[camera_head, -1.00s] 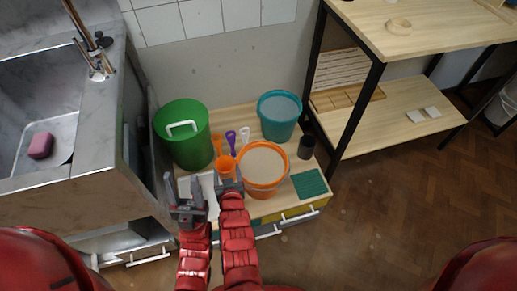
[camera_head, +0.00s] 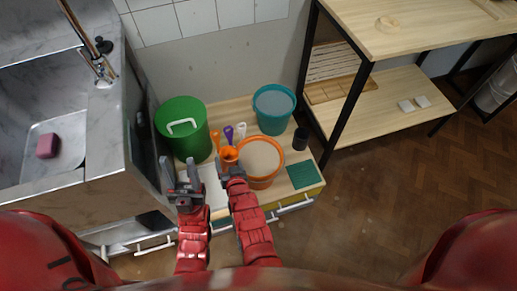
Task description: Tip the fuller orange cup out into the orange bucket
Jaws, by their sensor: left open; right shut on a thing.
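The orange bucket (camera_head: 260,183) stands on the low wooden cabinet top, with a pale, greyish content inside its rim. A small orange cup (camera_head: 229,156) is at the bucket's left side. My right gripper (camera_head: 232,174) is shut on this cup, and its fingers hide the lower part. The cup looks roughly upright; I cannot tell how full it is or whether it touches the bucket. My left gripper (camera_head: 180,170) is open and empty, left of the cup and in front of the green bucket. I cannot make out a second orange cup.
A green bucket (camera_head: 184,140) with a white handle stands at left, a teal bucket (camera_head: 274,123) behind. Orange, purple (camera_head: 228,134) and white utensils lie between them. A dark cup (camera_head: 300,139) and a green mat (camera_head: 303,176) are at right. The sink counter borders the left, a shelf the right.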

